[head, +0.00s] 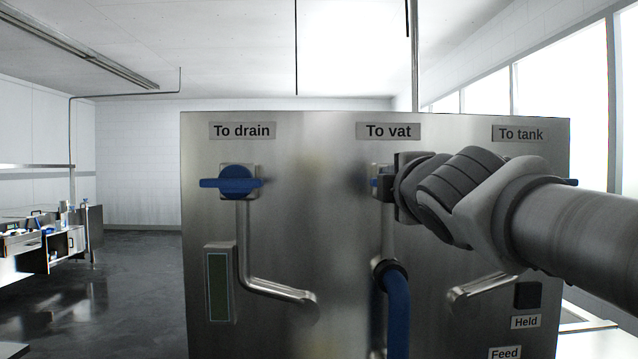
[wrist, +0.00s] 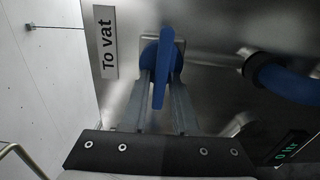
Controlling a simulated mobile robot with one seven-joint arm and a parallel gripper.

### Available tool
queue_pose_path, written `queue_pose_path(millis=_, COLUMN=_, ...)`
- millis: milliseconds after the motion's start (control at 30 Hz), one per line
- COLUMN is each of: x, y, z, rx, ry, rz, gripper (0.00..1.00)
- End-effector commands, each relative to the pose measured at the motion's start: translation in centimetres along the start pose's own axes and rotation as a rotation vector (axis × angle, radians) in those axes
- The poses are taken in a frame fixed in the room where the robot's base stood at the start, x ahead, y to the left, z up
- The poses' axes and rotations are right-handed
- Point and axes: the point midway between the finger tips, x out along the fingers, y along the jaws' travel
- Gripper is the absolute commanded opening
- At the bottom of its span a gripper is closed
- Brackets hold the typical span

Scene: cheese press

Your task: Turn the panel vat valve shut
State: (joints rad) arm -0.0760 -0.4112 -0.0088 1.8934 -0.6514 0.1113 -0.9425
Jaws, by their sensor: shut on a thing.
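The panel's vat valve sits under the "To vat" label (head: 388,131). Only a sliver of its blue handle (head: 376,183) shows in the head view, the rest hidden by my gripper (head: 384,185). In the wrist view the blue handle (wrist: 160,68) stands between the two fingers of my gripper (wrist: 162,85), which is shut on it. The handle lies along the line of the label's text, so roughly level on the panel and crosswise to the pipe below. The "To vat" label (wrist: 105,42) also shows beside it.
The steel panel (head: 320,250) also carries the drain valve (head: 234,182) at left, its blue handle level. The tank valve is mostly hidden behind my arm. A blue hose (head: 397,312) hangs below the vat valve, and bent pipes (head: 275,290) stand out from the panel.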

Motion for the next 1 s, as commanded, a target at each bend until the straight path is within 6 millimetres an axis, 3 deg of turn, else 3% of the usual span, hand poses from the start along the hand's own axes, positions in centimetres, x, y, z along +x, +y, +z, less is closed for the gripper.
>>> queue_pose_path(millis=233, x=0.1, y=-0.2, z=0.2, rx=0.002, ry=-0.005, rz=-0.005, gripper=0.00)
queue_pose_path(millis=267, x=0.1, y=-0.2, z=0.2, rx=0.002, ry=-0.005, rz=-0.005, gripper=0.33)
queue_pose_path(millis=333, x=0.1, y=-0.2, z=0.2, rx=0.002, ry=-0.005, rz=-0.004, gripper=0.46)
queue_pose_path(millis=733, x=-0.5, y=0.0, z=0.0, rx=0.002, ry=-0.001, rz=0.001, gripper=0.46)
queue_pose_path(millis=1000, x=-4.5, y=0.1, z=0.0, rx=0.002, ry=0.000, rz=0.004, gripper=0.46)
